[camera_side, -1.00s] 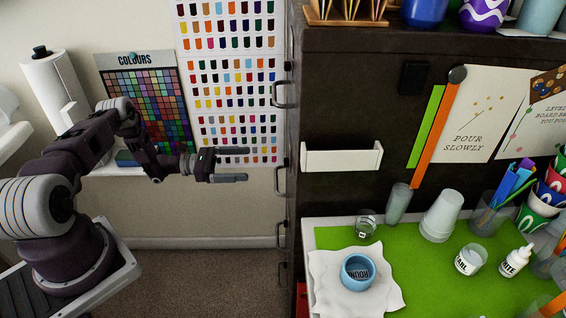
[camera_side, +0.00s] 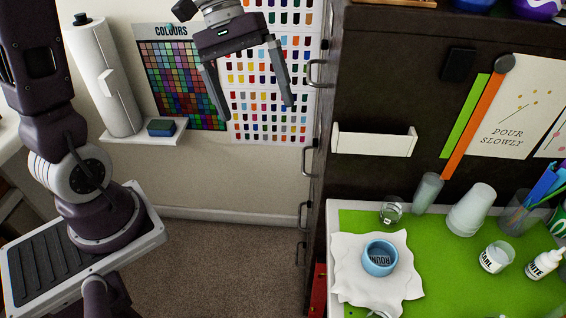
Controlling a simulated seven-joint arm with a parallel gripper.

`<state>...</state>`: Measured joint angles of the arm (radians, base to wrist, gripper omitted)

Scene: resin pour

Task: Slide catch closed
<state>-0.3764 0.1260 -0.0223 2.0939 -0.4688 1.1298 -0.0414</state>
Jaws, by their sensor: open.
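My gripper (camera_side: 255,110) hangs at the top of the picture with its two fingers pointing down and spread wide apart. Nothing is between them. It appears in front of the colour charts, left of the dark cabinet (camera_side: 385,85). The cabinet's front edge carries several metal handles, the upper one (camera_side: 316,73) being the nearest in the picture to my gripper. I cannot make out a catch for certain. A small black box (camera_side: 459,64) is fixed to the cabinet's side.
A white ledge (camera_side: 375,140) juts from the cabinet side. Below it, a green mat (camera_side: 430,285) holds a blue cup (camera_side: 380,258) on a white cloth, clear cups and bottles. A paper roll (camera_side: 98,75) stands on the wall shelf (camera_side: 115,138) at left. The floor between is clear.

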